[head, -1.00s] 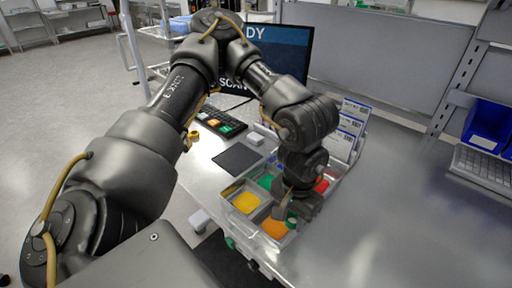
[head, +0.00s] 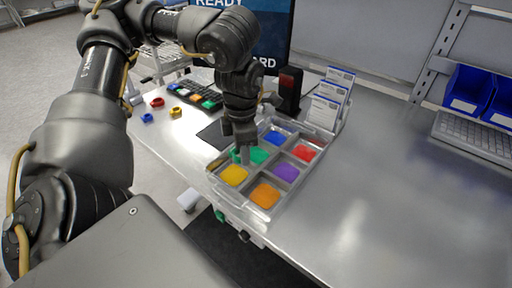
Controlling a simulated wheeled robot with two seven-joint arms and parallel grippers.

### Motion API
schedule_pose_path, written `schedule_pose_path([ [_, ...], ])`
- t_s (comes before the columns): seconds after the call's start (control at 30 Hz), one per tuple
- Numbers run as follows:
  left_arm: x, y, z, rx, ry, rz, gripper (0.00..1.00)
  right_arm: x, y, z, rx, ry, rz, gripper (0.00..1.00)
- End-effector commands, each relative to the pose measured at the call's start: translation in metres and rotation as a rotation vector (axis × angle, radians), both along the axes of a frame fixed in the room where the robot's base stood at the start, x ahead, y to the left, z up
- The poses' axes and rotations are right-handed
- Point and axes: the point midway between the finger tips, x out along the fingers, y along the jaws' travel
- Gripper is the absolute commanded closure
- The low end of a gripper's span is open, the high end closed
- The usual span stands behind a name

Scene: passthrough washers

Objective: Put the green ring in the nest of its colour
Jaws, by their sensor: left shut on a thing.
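The sorting tray (head: 297,196) is a clear box with several compartments, each with a coloured floor. The green nest (head: 259,156) is in its back left part, between the yellow nest (head: 234,175) and the blue nest (head: 275,138). My left gripper (head: 244,156) points down at the left side of the green compartment. It is shut on the green ring (head: 236,155), of which only a small part shows beside the fingers. I cannot tell whether the ring touches the nest floor. My right gripper is not in view.
Red (head: 157,102), blue (head: 146,118) and yellow (head: 175,112) rings lie on the table at the left.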

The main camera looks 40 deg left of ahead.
Motion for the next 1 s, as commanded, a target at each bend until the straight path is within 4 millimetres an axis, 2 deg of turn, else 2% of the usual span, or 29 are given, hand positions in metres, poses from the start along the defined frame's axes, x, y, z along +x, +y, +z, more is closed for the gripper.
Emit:
schedule_pose_path([
  [0.17, -0.002, 0.007, 0.003, -0.005, 0.0, 0.178, 0.89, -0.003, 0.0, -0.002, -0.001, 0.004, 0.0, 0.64],
  [0.33, -0.002, 0.008, 0.003, -0.004, 0.001, 0.212, 0.89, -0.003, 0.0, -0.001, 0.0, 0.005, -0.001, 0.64],
  [0.43, 0.006, 0.011, 0.0, -0.006, 0.003, 0.214, 0.89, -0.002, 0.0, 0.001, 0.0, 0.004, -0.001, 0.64],
  [0.57, 0.03, 0.02, -0.011, -0.005, 0.006, 0.216, 0.89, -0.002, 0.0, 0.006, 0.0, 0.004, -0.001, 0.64],
  [0.8, 0.087, 0.041, -0.043, -0.003, 0.007, 0.214, 0.89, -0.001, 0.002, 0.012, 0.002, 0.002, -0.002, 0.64],
  [1.0, 0.113, 0.051, -0.079, -0.004, 0.005, 0.21, 0.89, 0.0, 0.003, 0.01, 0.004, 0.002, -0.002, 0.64],
])
